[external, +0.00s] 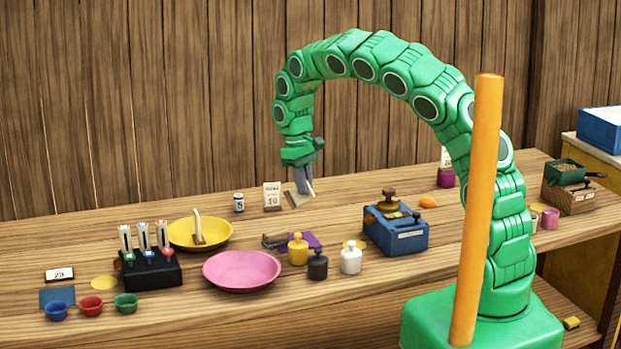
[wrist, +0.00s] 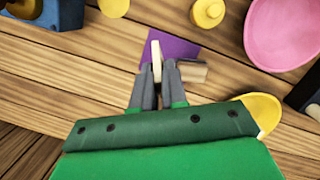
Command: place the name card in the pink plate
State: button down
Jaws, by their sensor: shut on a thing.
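My gripper (external: 303,188) is shut on a thin, pale, upright card, which looks like the name card (external: 297,199). It is over the back of the table. In the wrist view my gripper (wrist: 157,72) has the card (wrist: 156,52) edge-on between its fingertips; any writing on it cannot be read. The pink plate (external: 242,283) lies near the table's front, forward and left of my gripper, and looks empty. It also shows at the top right of the wrist view (wrist: 282,40).
A yellow plate (external: 222,241) holding a pale upright piece stands behind the pink plate. A black stand (external: 152,272) is left of it. Yellow, black and white weights (external: 351,262) stand to its right, near a purple cloth (external: 313,240) and a blue scale (external: 395,236).

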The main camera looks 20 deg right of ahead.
jog(key=s+a+n+t+y, duration=0.25)
jog(key=s+a+n, duration=0.25)
jog(key=a+n, duration=0.55)
jog(key=n+g+y, duration=0.2)
jog(key=n+g, duration=0.2)
jog(key=n, duration=0.7)
send_over(248, 274)
jog(key=f, duration=0.1)
jog(key=shift+d+f, duration=0.1)
jog(key=shift+f, duration=5.3)
jog(key=shift+w, duration=0.1)
jog(key=c, duration=1.1)
grip_release()
notch_tip(248, 274, up, 7)
